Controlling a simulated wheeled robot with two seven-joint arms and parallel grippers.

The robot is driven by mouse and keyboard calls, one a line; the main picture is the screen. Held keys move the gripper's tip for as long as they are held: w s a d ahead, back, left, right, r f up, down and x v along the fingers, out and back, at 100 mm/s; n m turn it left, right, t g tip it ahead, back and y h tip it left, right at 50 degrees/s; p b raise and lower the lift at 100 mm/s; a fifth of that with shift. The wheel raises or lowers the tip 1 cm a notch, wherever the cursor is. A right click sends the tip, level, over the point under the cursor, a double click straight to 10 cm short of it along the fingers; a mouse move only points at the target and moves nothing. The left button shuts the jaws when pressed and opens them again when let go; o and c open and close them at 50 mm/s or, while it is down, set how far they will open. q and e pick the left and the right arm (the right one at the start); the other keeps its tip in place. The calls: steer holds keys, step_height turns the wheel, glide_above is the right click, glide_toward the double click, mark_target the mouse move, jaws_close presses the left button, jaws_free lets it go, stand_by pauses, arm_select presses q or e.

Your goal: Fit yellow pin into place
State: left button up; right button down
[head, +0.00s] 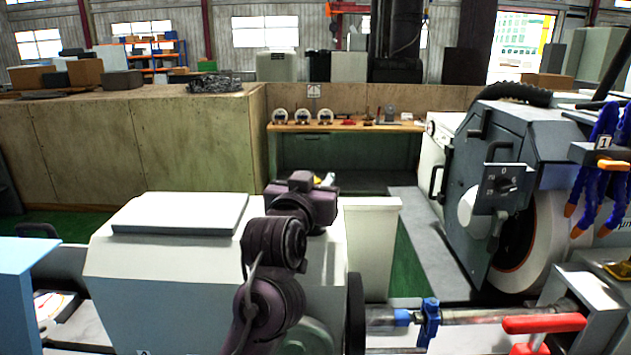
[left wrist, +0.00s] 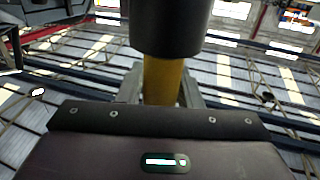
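In the left wrist view the yellow pin (left wrist: 163,80) stands between the two grey fingers of my left gripper (left wrist: 162,88), which is shut on it. A wide dark cylinder (left wrist: 171,28) sits at the upper end of the yellow part. I cannot tell whether it belongs to the pin. In the head view my left gripper (head: 326,180) is beyond the white machine housing, mostly hidden behind my own purple wrist, with a small yellow spot (head: 318,180) beside it. The place where the pin fits cannot be made out. My right gripper is not in view.
The white housing (head: 160,270) stands close in front, with a pale box (head: 371,245) to its right. The grey grinding head (head: 525,150) is at the right. A blue clamp (head: 430,318) and red handle (head: 545,323) are low right. A wooden bench (head: 345,127) stands behind.

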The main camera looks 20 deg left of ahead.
arm_select(q)
steer(key=o, duration=0.4)
steer(key=shift+c, duration=0.2)
steer(key=shift+s, duration=0.1)
steer(key=shift+s, duration=0.3)
steer(key=s+b, duration=0.1)
steer(key=s, duration=0.6)
